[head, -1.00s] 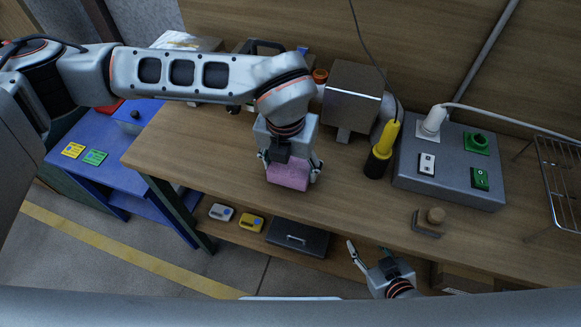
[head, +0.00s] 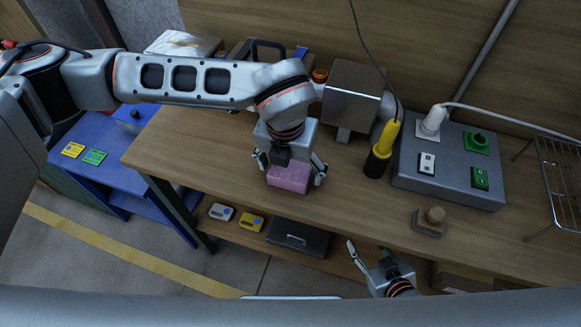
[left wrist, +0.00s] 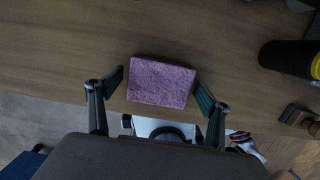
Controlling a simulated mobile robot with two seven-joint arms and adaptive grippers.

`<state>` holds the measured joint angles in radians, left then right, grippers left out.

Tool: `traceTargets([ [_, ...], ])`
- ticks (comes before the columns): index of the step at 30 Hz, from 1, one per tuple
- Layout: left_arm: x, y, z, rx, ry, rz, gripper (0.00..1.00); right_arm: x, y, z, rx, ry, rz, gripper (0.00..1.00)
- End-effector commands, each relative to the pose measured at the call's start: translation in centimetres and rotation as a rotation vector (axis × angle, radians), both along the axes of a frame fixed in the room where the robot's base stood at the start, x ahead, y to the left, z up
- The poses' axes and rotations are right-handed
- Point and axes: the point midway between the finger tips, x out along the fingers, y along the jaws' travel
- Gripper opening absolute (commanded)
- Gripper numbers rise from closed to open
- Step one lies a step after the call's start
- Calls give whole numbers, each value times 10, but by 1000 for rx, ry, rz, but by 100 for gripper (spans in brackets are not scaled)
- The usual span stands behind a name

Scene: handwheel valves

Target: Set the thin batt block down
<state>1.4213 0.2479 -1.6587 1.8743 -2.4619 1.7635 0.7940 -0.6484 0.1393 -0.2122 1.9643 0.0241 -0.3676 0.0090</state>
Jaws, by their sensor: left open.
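The thin batt block (head: 289,179) is a pink, speckled box on the wooden workbench, close to its front edge. It also shows in the left wrist view (left wrist: 161,82). My left gripper (head: 291,168) is above and around it, open, with one finger on each side. In the left wrist view a narrow gap shows at the left finger; the right finger is very close to the block, and I cannot tell if it touches. My right gripper (head: 368,250) is empty, its fingers apart, low in front of the bench.
A yellow and black handheld tool (head: 382,150) stands right of the block, beside a grey control box (head: 448,166). A wooden knob on a small base (head: 430,221) sits near the front edge. A wire rack (head: 562,180) is at far right. Bare bench lies left of the block.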

Motion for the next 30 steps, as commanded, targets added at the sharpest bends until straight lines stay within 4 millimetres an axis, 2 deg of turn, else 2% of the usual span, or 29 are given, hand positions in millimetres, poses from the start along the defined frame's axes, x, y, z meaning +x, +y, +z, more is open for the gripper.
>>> traceTargets([
  [16, -13, 4, 99, -2, -5, 0, 78, -2, 0, -6, 0, 7, 0, 40],
  [21, -16, 5, 114, -1, -3, -1, 78, -3, 0, -8, -1, 9, 0, 40],
  [30, -16, 5, 118, -1, -2, 0, 78, -3, 0, -8, -1, 9, 0, 40],
])
